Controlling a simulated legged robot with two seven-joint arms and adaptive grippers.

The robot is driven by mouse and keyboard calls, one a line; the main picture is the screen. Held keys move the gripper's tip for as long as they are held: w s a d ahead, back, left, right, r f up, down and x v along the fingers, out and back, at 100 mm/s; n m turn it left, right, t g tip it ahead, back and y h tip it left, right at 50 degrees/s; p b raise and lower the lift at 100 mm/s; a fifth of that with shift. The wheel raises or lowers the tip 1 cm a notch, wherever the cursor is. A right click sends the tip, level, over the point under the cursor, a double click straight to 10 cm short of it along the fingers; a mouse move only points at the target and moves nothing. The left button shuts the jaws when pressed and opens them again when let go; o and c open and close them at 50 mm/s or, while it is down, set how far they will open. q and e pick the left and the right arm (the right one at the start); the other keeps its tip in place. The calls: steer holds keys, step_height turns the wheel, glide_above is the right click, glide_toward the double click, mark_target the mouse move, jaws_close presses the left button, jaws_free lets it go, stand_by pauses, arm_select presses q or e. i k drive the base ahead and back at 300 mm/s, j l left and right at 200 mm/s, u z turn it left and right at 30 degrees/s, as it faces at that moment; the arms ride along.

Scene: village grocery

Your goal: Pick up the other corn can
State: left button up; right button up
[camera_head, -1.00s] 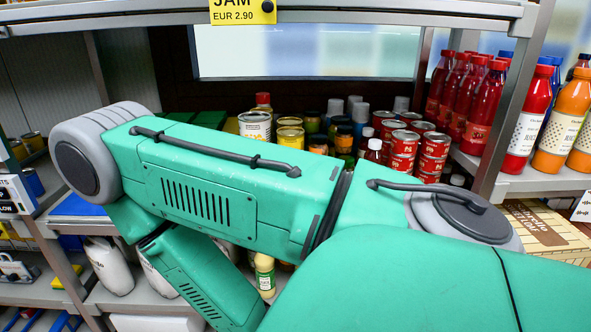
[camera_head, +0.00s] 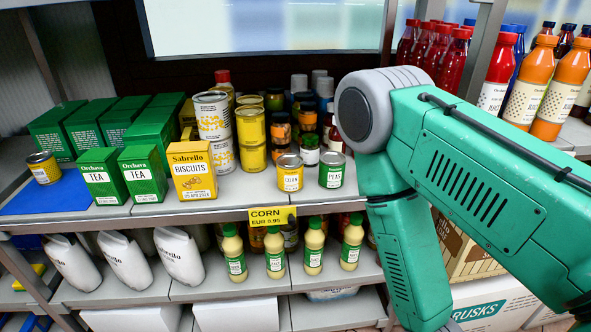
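A small corn can (camera_head: 290,173) with a yellow and white label stands upright at the shelf's front edge, above the yellow CORN price tag (camera_head: 272,216). A similar small yellow can (camera_head: 43,168) stands on a blue mat (camera_head: 60,199) at the far left; its label is too small to read surely. A green-labelled peas can (camera_head: 332,170) stands just right of the corn can. My green right arm comes in from the right, its elbow near the peas can and its forearm pointing down in front of the shelf. Neither of my grippers is in view.
Green tea boxes (camera_head: 144,174) and a yellow biscuits box (camera_head: 192,171) stand left of the corn can. Tall cans (camera_head: 213,129) and jars are behind. Mustard-coloured bottles (camera_head: 313,246) and white bags (camera_head: 180,256) fill the lower shelf. Red and orange bottles (camera_head: 499,72) stand at right.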

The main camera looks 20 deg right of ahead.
mark_target(289, 166)
steer(key=z, duration=0.7)
